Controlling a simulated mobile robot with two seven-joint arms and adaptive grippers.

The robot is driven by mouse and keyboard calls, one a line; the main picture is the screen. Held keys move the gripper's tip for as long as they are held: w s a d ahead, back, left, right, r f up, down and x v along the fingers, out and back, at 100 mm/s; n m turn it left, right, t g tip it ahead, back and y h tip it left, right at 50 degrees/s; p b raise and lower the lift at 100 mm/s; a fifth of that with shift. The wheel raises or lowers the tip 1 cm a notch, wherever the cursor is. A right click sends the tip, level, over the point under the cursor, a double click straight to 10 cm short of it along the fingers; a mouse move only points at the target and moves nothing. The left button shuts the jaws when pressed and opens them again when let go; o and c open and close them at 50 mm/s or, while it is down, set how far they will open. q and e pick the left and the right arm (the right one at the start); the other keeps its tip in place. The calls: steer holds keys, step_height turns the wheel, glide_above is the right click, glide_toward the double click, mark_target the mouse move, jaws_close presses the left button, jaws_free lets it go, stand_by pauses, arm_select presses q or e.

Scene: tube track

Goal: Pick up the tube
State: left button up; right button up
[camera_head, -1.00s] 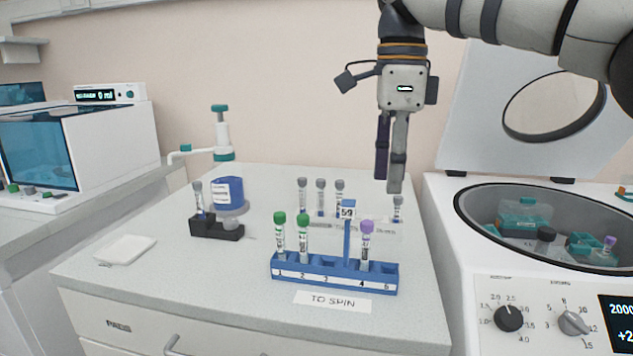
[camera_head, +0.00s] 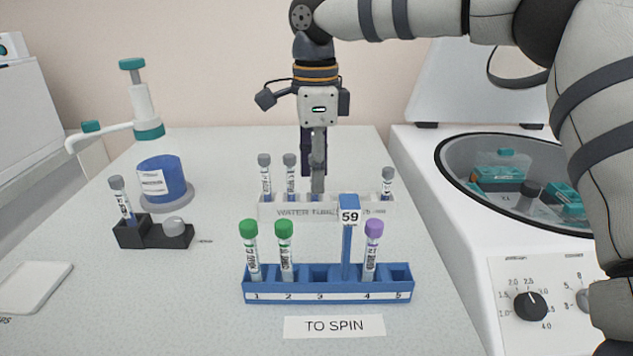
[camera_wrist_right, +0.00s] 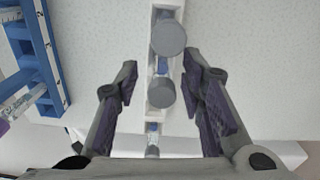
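Grey-capped tubes stand in a white rack (camera_head: 285,211) labelled WATER at the back: two at left (camera_head: 265,175) (camera_head: 290,175) and one at right (camera_head: 387,185). My right gripper (camera_head: 312,188) points down over this rack, right of the left pair, and may hide another tube. In the right wrist view my right gripper (camera_wrist_right: 160,82) is open, with a grey cap (camera_wrist_right: 161,93) between its fingers and another (camera_wrist_right: 168,38) just beyond. I cannot tell whether the fingers touch a tube. Green-capped tubes (camera_head: 249,250) (camera_head: 284,250) and a purple-capped tube (camera_head: 372,248) stand in the blue rack (camera_head: 328,293). My left gripper is not in view.
The blue rack's 59 post (camera_head: 348,240) rises in front of the white rack. An open centrifuge (camera_head: 455,225) is at right. Bench between is clear.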

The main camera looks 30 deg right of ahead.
steer(key=shift+f, duration=0.8)
jaws_close()
steer(key=shift+w, duration=0.1)
step_height(320, 180, up, 3)
steer(key=shift+r, duration=0.15)
steer(key=s+d+r, duration=0.3)
steer(key=s+r, duration=0.6)
steer(key=s, duration=0.4)
steer(key=shift+s+r+p, duration=0.3)
steer(key=shift+s+r, duration=0.05)
steer(key=shift+r, duration=0.05)
steer(key=shift+d, duration=0.1)
steer(key=shift+r, duration=2)
